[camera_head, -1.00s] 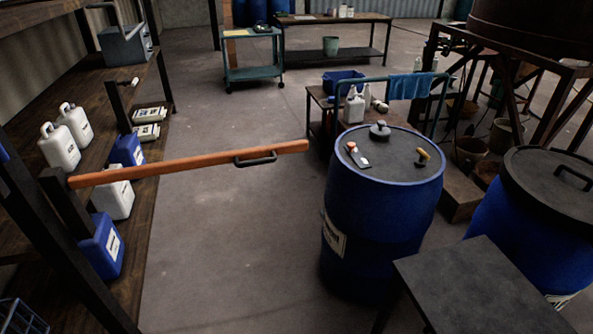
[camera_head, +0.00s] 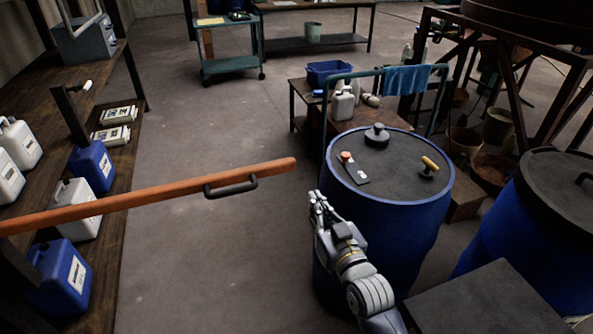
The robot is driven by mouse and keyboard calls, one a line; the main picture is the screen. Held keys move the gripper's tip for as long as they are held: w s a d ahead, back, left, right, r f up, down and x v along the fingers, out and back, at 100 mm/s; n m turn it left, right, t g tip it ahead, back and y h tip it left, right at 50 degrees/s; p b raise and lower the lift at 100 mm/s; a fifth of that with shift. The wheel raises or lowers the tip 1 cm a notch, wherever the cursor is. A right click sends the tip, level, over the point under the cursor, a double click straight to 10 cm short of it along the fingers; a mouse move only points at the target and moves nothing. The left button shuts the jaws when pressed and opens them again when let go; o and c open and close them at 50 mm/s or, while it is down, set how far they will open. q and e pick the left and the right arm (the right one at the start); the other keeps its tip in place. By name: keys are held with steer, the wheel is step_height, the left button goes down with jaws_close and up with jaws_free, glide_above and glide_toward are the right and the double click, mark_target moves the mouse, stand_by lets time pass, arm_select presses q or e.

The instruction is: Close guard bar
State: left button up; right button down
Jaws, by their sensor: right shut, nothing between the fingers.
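The guard bar (camera_head: 150,195) is a long orange-brown bar reaching from the left edge across the aisle. Its free end lies near the blue drum, apart from it in the picture. A dark handle (camera_head: 231,188) is fixed to the bar near that free end. My right gripper (camera_head: 316,199) has come in from the lower right, in front of the blue drum (camera_head: 385,245). It is shut and empty, to the right of the handle and just below the bar's free end, not touching the bar as far as I can see. My left gripper is not in view.
The drum's lid (camera_head: 400,178) carries small items. A dark table (camera_head: 480,303) stands at the lower right, beside another lidded drum (camera_head: 535,235). A shelf (camera_head: 118,160) with jugs lines the left. The floor (camera_head: 215,110) beyond the bar is clear.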

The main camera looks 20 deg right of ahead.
steer(key=w, duration=0.3)
steer(key=p, duration=0.1)
glide_toward(293, 163)
steer(key=w, duration=0.5)
steer(key=shift+w+a+p, duration=0.2)
steer(key=shift+w+p, duration=0.1)
steer(key=shift+w, duration=0.1)
steer(key=shift+w+r, duration=0.1)
steer(key=shift+w, duration=0.55)
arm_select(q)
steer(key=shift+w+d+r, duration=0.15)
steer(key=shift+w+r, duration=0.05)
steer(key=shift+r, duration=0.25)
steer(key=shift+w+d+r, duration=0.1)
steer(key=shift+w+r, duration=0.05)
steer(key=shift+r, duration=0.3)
